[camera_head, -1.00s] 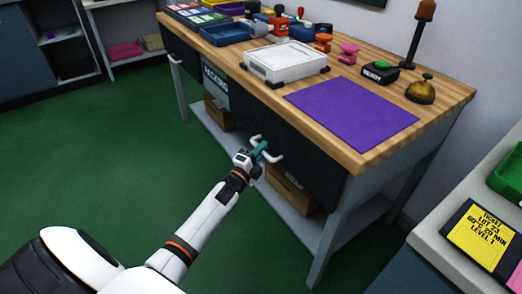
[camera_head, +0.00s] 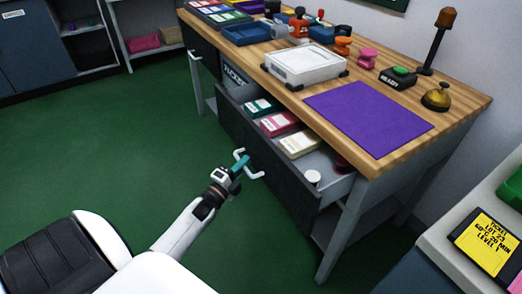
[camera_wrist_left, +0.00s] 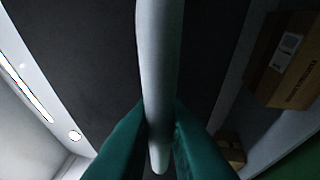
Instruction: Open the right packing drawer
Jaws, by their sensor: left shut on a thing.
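The right packing drawer (camera_head: 268,152) is pulled out from under the wooden packing table (camera_head: 440,115). Inside it lie a teal, a red and a cream pack, a white round item (camera_head: 313,178) and a dark red round item. My left gripper (camera_head: 241,165) is shut on the white drawer handle (camera_head: 254,175) on the dark front. In the left wrist view, the teal fingers (camera_wrist_left: 148,135) are on both sides of the handle bar (camera_wrist_left: 158,60). My right gripper is not in view.
On the tabletop are a purple mat (camera_head: 368,117), a white box (camera_head: 304,62), stamps, a bell (camera_head: 436,97) and bins. A counter with a yellow ticket (camera_head: 485,243) stands at the right. Green floor (camera_head: 110,150) is clear at left. Cardboard boxes (camera_wrist_left: 290,60) show beside the drawer front in the wrist view.

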